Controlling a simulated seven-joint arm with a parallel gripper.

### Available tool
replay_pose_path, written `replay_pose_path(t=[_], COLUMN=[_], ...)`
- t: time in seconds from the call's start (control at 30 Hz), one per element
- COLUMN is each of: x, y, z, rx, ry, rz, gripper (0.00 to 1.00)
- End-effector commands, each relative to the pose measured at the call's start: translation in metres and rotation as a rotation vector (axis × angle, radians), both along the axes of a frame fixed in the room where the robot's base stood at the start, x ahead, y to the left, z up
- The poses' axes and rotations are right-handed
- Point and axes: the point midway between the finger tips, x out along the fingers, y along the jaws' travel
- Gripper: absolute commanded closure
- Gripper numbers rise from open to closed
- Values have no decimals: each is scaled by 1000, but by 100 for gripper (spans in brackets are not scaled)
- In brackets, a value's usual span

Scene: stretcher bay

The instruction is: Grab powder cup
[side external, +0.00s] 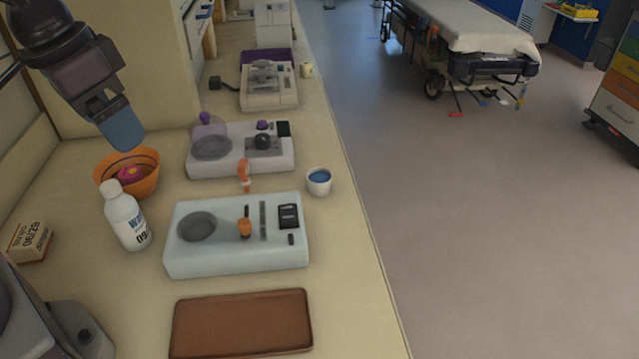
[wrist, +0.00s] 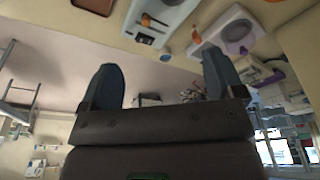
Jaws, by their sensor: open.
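A small white cup with blue contents (side external: 319,181) stands upright on the counter near its right edge, between the two small devices. I take it to be the powder cup.
A pale blue device (side external: 235,260) and a white device with a purple knob (side external: 270,160) flank the cup. A small orange-topped item (side external: 243,174) stands between them. A white bottle (side external: 127,217), a small box (side external: 30,242) and a brown tray (side external: 242,325) share the counter (side external: 350,290).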

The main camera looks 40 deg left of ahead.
Motion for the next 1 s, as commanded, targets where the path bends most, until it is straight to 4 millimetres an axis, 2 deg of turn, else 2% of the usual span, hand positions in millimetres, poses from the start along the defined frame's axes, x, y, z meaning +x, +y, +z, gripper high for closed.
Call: replay_pose_path(t=[0.03,0.27,0.5,0.7,0.8,0.83,0.9,1.0], x=[17,96,175,231,258,267,285,292], y=[-5,-25,-51,-71,-79,-81,-85,-88], z=[-9,-54,-126,-184,-199,-198,-184,-178], rx=[8,61,143,182,168,156,110,70], ry=[33,103,94,7,-68,-96,-165,-199], rz=[4,87,226,366,453,482,554,626], gripper=[12,12,12,12,12,12,12,12])
